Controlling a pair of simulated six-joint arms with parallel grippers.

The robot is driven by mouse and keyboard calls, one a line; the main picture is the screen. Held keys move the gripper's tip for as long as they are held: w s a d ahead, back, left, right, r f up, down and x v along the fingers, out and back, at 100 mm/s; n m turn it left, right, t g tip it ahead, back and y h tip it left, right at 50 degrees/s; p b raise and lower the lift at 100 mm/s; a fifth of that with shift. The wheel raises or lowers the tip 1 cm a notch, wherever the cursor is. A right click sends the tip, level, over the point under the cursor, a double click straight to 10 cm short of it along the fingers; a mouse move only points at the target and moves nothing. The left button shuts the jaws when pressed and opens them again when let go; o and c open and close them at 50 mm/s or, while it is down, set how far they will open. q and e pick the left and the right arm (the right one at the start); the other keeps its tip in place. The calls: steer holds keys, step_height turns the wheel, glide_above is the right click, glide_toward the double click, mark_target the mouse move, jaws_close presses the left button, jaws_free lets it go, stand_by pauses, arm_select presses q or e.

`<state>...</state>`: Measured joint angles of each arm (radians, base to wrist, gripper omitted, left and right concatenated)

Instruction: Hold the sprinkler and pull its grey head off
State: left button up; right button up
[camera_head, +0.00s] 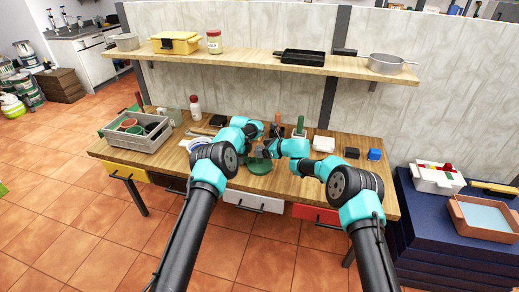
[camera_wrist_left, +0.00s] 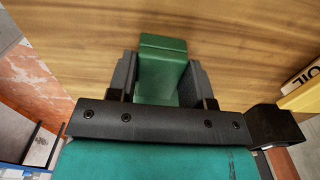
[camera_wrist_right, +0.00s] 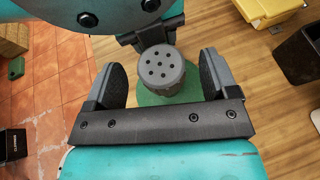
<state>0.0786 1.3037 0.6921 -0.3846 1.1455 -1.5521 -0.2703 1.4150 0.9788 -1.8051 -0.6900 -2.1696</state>
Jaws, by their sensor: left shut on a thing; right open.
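The sprinkler has a green body (camera_wrist_left: 160,75) and a round grey head (camera_wrist_right: 160,68) with several dark holes in its face. In the head view its green part (camera_head: 259,166) shows at the table's front middle, largely hidden by my arms. My left gripper (camera_wrist_left: 157,68) is shut on the green body, with a finger on each side. My right gripper (camera_wrist_right: 162,80) is open, its fingers on either side of the grey head with a visible gap to each. A green round part (camera_wrist_right: 155,98) shows below the head in the right wrist view.
A grey crate (camera_head: 121,143) with pots stands at the table's left. A white-and-red bottle (camera_head: 195,108), a white box (camera_head: 324,144) and a blue block (camera_head: 375,154) stand farther off. A shelf (camera_head: 260,62) runs above the back. My two arms are close together at the middle.

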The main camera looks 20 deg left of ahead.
steer(key=shift+x, duration=1.1)
steer(key=shift+c, duration=0.3)
steer(key=c, duration=1)
